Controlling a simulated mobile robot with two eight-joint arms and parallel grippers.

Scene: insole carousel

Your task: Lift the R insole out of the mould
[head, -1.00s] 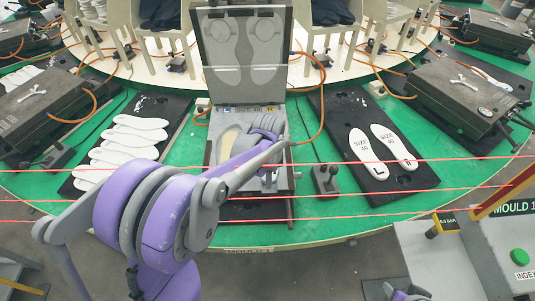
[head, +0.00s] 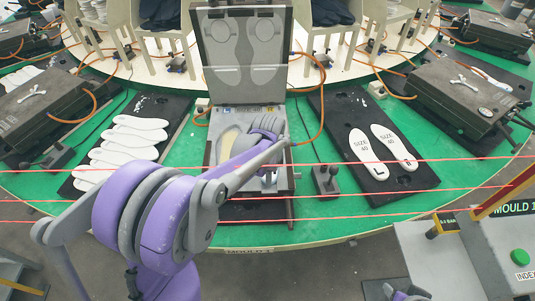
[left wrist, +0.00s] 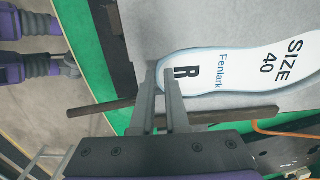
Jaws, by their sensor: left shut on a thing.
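The R insole (left wrist: 225,68) is white with a pale blue rim and reads "SIZE 40", "Fenlark" and "R" in the left wrist view. My left gripper (left wrist: 160,72) is shut on its heel edge. The insole lies over the grey mould face; I cannot tell whether it is clear of the cavity. In the head view my left gripper (head: 268,178) is over the right half of the open mould (head: 208,155), and my arm hides most of the insole. The mould's lid (head: 218,85) stands upright behind. Parts of my right arm (head: 402,292) show at the bottom edge; its jaws cannot be made out.
Two white "SIZE 40" insoles lie on a black board (head: 415,190) at the right. Several plain white insoles (head: 122,152) lie at the left. A lever box (head: 326,180) stands beside the mould, with an orange hose (head: 322,95) behind it. Closed moulds (head: 465,95) flank both sides.

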